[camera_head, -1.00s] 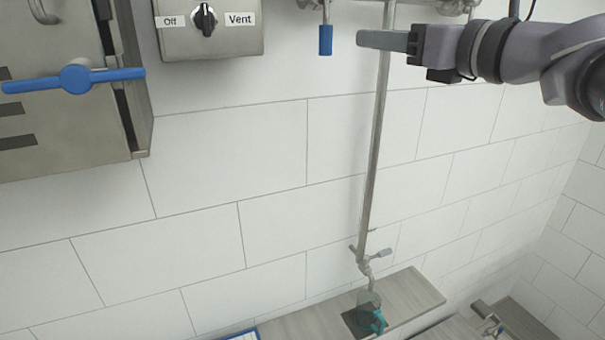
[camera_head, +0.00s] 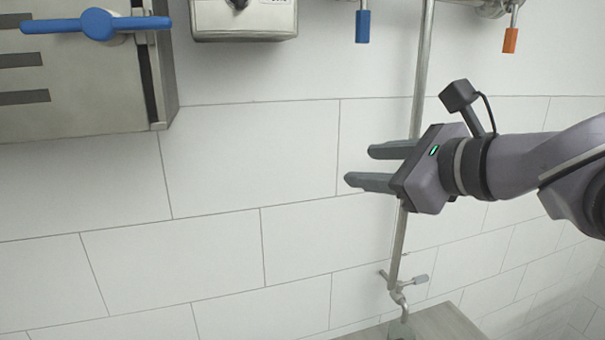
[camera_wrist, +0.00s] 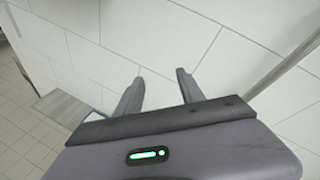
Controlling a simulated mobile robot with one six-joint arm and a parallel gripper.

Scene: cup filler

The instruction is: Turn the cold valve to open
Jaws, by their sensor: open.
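The cold valve's blue lever (camera_head: 362,26) hangs straight down from the pipework at the top of the head view. An orange lever (camera_head: 510,40) hangs to its right. My gripper (camera_head: 357,166) is open and empty, with its two fingers pointing left. It is in front of the vertical pipe, well below the blue lever in the picture. In the wrist view the fingers (camera_wrist: 160,80) are apart with only white tiled wall beyond them. Neither lever shows in the wrist view.
A steel cabinet with a blue handle (camera_head: 97,24) is at upper left. A steel control box (camera_head: 245,22) is beside it. The vertical pipe (camera_head: 420,80) runs down to a small tap (camera_head: 397,285) above a grey shelf (camera_head: 445,322). The wall left of my gripper is clear.

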